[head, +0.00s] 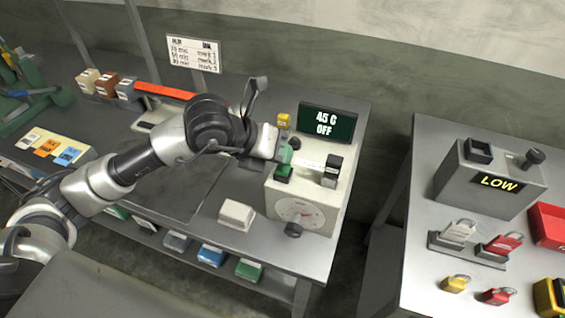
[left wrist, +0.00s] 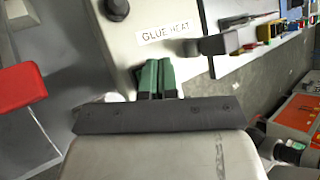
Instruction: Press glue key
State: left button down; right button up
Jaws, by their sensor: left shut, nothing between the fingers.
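The grey control box (head: 305,205) stands at the right end of the left bench. On its top are a green key (head: 284,172) on a dark base, a white label strip (head: 312,162) and a black switch block (head: 332,170). The label reads "GLUE HEAT" in the left wrist view (left wrist: 165,33). A display (head: 327,124) behind reads "45 C OFF". My left gripper (head: 285,153) is shut and empty, its green fingertips just above and behind the green key in the head view. The fingertips also show in the left wrist view (left wrist: 156,78). I cannot tell whether they touch anything.
A yellow block (head: 283,120) stands just behind the gripper. A white block (head: 237,214) lies left of the box. A sign (head: 193,54) stands at the back. The right bench holds a box reading "LOW" (head: 490,190), padlocks and a red bin (head: 552,225). A gap separates the benches.

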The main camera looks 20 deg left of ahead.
pick_arm(q)
jog(key=shift+r, duration=0.35)
jog(key=shift+r+p, duration=1.65)
jog(key=shift+r, duration=1.3)
jog(key=shift+f, duration=0.1)
